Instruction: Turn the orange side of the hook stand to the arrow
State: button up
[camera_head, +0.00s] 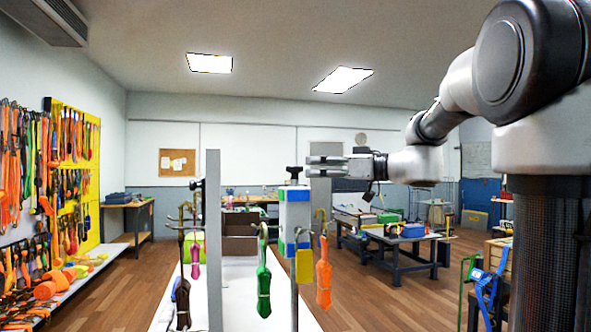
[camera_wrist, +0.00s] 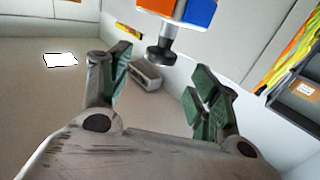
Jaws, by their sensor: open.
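The hook stand (camera_head: 295,215) is a post with a square coloured head on the white table, with hooks and straps around it. In the head view the head shows blue, white and green, with a black knob (camera_head: 293,173) on top. In the wrist view an orange face (camera_wrist: 157,5) and a blue face (camera_wrist: 199,12) meet at a corner, and the knob (camera_wrist: 161,52) shows near the space between my fingers. My gripper (camera_head: 312,166) is open and empty, just right of the knob; it also shows in the wrist view (camera_wrist: 165,80). I cannot make out the arrow.
A tall grey post (camera_head: 213,240) stands left of the stand. A green strap (camera_head: 264,290) and an orange strap (camera_head: 324,275) hang from hooks; a dark strap (camera_head: 183,305) and a pink one hang further left. A strap wall (camera_head: 75,170) is at far left. Space above the stand is free.

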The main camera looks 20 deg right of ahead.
aim_at(302, 168)
jog(key=x, duration=0.7)
jog(key=shift+w+a+f, duration=0.15)
jog(key=shift+w+a, duration=0.1)
jog(key=shift+a, duration=0.05)
grip_shut()
